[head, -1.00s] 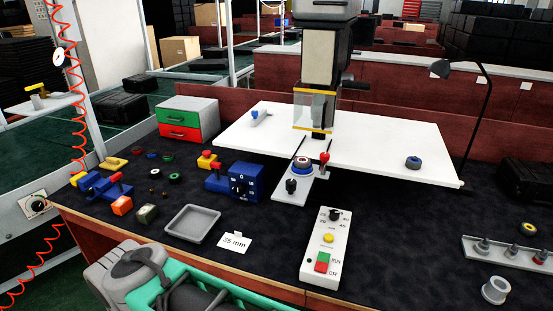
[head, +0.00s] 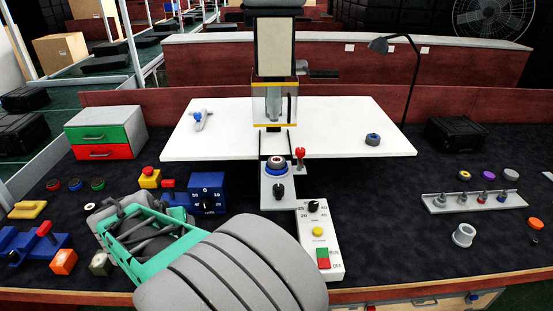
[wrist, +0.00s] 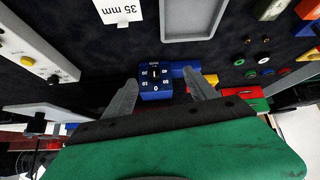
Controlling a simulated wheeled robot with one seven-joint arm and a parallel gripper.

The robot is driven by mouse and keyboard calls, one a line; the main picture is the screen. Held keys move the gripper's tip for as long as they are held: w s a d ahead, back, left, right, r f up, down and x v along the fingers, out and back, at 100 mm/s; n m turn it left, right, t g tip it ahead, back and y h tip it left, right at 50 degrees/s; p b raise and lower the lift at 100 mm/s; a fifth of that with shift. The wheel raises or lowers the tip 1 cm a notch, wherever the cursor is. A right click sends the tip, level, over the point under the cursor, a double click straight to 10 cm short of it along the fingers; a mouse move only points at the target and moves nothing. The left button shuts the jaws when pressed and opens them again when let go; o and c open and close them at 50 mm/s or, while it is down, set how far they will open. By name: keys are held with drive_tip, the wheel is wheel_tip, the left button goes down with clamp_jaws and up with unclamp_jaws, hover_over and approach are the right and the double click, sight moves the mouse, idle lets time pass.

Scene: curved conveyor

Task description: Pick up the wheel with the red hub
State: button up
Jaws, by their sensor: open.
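A small dark wheel with a red hub (head: 53,185) lies on the dark bench top at the left in the head view. It is at the left end of a short row of wheels, and shows small at the right in the wrist view (wrist: 285,71). Beyond the fingers is a blue dial box. In the head view the fingertips cannot be made out.
A wheel with a green hub (head: 98,184) is in the same row. A yellow emergency-stop box (head: 150,178) and the blue dial box (head: 208,193) stand to its right. A drawer unit (head: 105,132) is behind. A control panel (head: 319,238) is at front centre.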

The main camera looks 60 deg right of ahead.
sight(277, 159)
drive_tip(key=shift+o, duration=0.7)
drive_tip(key=s+d+r+m+g+h, duration=0.1)
drive_tip(key=s+d+m+h, duration=0.2)
drive_tip(key=d, duration=0.9)
drive_tip(key=shift+s+r+m+g+p, duration=0.3)
drive_tip(key=shift+r+m+g+p, duration=0.1)
drive_tip(key=shift+m, duration=0.1)
drive_tip(key=shift+o, duration=0.3)
drive_tip(key=s+d+r+m+g+h, duration=0.1)
drive_tip(key=s+d, duration=0.2)
drive_tip(key=d, duration=0.1)
drive_tip(key=s+d+r+m+g+h, duration=0.1)
drive_tip(key=s+d+m+h, duration=0.1)
drive_tip(key=s+d, duration=0.1)
drive_tip(key=s+d+r+m+g+h, duration=0.1)
drive_tip(key=s+d+r+g, duration=0.1)
drive_tip(key=d, duration=0.3)
drive_tip(key=shift+s+d+m+h+p, duration=0.3)
drive_tip(key=shift+s+p, duration=0.1)
drive_tip(key=shift+s, duration=0.1)
drive_tip(key=p+x, duration=0.1)
drive_tip(key=x, duration=0.4)
drive_tip(key=p+x, duration=0.1)
drive_tip(key=x, duration=0.1)
drive_tip(key=shift+s+d+r+p, duration=0.2)
drive_tip(key=shift+s+d+p, duration=0.1)
drive_tip(key=shift+s, duration=0.05)
drive_tip(key=shift+a, duration=0.1)
drive_tip(key=c, duration=1.5)
drive_tip(key=shift+r, duration=0.1)
